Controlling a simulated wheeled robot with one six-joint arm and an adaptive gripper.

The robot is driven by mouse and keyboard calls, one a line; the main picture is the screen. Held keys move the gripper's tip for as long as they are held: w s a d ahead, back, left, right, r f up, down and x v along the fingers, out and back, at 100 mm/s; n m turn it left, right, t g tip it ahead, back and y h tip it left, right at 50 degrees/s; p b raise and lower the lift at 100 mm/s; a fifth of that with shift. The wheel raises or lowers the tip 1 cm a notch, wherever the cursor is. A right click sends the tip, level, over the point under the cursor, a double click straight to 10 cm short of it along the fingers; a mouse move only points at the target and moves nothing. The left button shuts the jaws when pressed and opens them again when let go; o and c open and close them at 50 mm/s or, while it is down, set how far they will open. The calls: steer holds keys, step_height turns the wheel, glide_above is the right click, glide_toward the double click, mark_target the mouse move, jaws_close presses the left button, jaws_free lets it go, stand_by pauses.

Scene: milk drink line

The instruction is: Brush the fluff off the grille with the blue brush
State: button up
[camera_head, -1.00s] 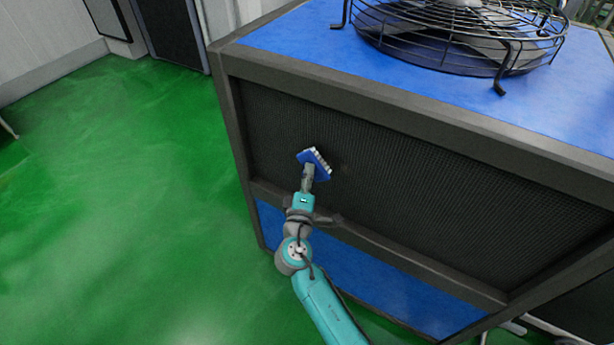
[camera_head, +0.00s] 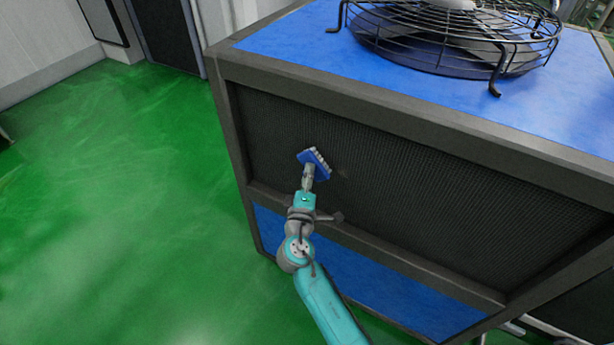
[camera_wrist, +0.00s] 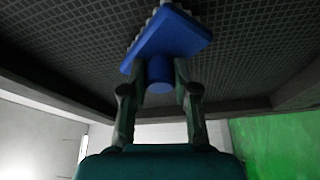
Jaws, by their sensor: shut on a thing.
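The blue brush (camera_head: 314,163) has a flat blue head with pale bristles. My gripper (camera_head: 308,178) is shut on its handle and holds it in front of the dark mesh grille (camera_head: 430,200), toward the grille's left part. In the wrist view the two fingers (camera_wrist: 160,85) grip the round handle of the brush (camera_wrist: 168,42), with the bristles turned toward the grille (camera_wrist: 70,45). I cannot tell whether the bristles touch the mesh. A small faint brownish patch of fluff (camera_head: 343,173) shows on the grille just right of the brush head.
A grey frame (camera_head: 380,105) borders the grille, with a lower rail (camera_head: 400,264) below the brush. A caged fan (camera_head: 450,35) stands on the blue top (camera_head: 290,40) of the unit. The green floor (camera_head: 110,200) at left is clear.

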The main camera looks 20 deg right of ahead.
mark_target(320, 171)
steer(key=shift+s+d, duration=0.1)
steer(key=shift+d, duration=0.05)
steer(key=s+d, duration=0.6)
steer(key=s, duration=0.2)
stand_by(1.2)
steer(key=shift+w+a, duration=1.1)
steer(key=shift+w, duration=0.25)
steer(key=shift+w+a, duration=1.1)
steer(key=shift+w, duration=0.25)
steer(key=shift+w+a, duration=0.45)
steer(key=shift+w, duration=0.3)
steer(key=shift+w+a, duration=0.4)
steer(key=shift+w, duration=0.3)
steer(key=shift+a, duration=0.15)
steer(key=shift+s+a, duration=0.9)
steer(key=shift+a, duration=0.25)
steer(key=shift+s+a, duration=0.85)
steer(key=shift+a, duration=0.3)
steer(key=shift+s+a, duration=0.1)
